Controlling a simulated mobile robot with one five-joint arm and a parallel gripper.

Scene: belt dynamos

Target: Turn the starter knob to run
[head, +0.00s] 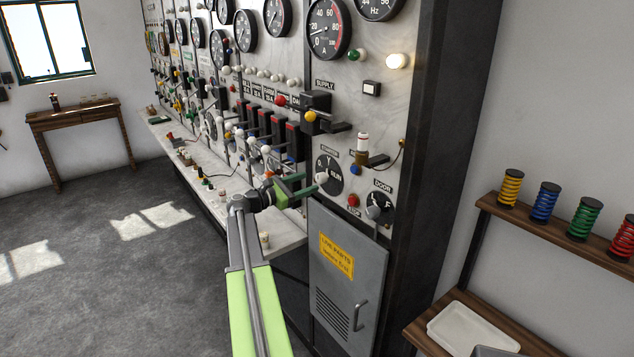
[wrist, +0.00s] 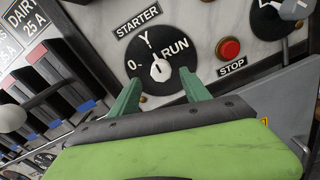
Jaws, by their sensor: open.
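The starter knob (wrist: 160,70) is a pale knob on a round black dial (wrist: 178,78) marked 0, Y and RUN. Its narrow end seems to point up near the Y, as far as the wrist view shows. In the head view the starter dial (head: 334,184) sits on the panel above the grey cabinet door. My gripper (wrist: 160,84) is open and empty, its green fingertips to the left and right of the knob in the picture. I cannot tell how deep they reach. In the head view my gripper (head: 309,183) is just left of the dial, partly in front of it.
A red stop button (wrist: 229,48) is right of the dial, close to the right finger. The door switch (head: 380,205) is further right. Black switches with red parts (head: 279,128) stand out at the left. A grey cabinet door (head: 346,262) is below.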

